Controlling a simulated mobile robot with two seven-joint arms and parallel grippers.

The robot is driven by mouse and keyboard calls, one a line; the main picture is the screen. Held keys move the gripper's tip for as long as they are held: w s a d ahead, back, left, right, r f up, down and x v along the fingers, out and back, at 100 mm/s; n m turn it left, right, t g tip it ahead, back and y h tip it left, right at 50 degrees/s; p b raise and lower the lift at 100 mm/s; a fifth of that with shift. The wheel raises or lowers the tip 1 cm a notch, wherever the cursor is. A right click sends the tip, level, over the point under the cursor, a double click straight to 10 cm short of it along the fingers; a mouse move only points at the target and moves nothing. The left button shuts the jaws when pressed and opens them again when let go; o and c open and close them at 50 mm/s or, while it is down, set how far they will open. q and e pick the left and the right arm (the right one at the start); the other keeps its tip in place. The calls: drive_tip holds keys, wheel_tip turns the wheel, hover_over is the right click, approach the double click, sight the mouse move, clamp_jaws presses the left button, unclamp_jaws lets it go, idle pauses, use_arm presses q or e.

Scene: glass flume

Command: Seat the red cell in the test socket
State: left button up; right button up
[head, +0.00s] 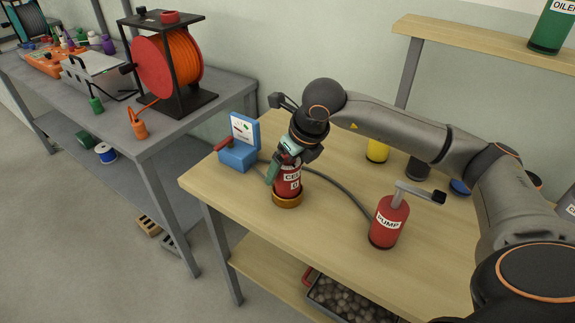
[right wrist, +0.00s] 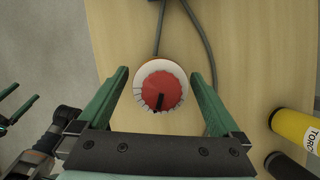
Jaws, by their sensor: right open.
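The red cell (head: 288,182), with a white label, stands upright at a brass-coloured ring (head: 287,201) on the wooden bench. The ring looks like the test socket; how deep the cell sits in it is hidden. My right gripper (head: 284,167) is open around the upper part of the cell. In the right wrist view the cell's round red top (right wrist: 164,88), with a pale rim, lies between the two spread green fingers, with a gap on each side. Part of another green-fingered gripper, apparently my left, shows at that view's left edge, cut off; it is not in the head view.
A blue box (head: 239,154) with a dial and red lever stands left of the cell. A grey hose runs behind the cell towards the red pump (head: 386,222). A yellow container (head: 377,151) stands farther back. The bench's front edge is close to the cell.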

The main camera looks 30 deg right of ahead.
drive_tip(key=shift+r, duration=0.2)
use_arm(q)
drive_tip(key=shift+s+a+r+p, duration=0.15)
drive_tip(key=shift+s+a+p, duration=0.1)
drive_tip(key=shift+s+p, duration=0.15)
use_arm(e)
drive_tip(key=v, duration=1.2)
use_arm(q)
drive_tip(key=shift+w, duration=0.1)
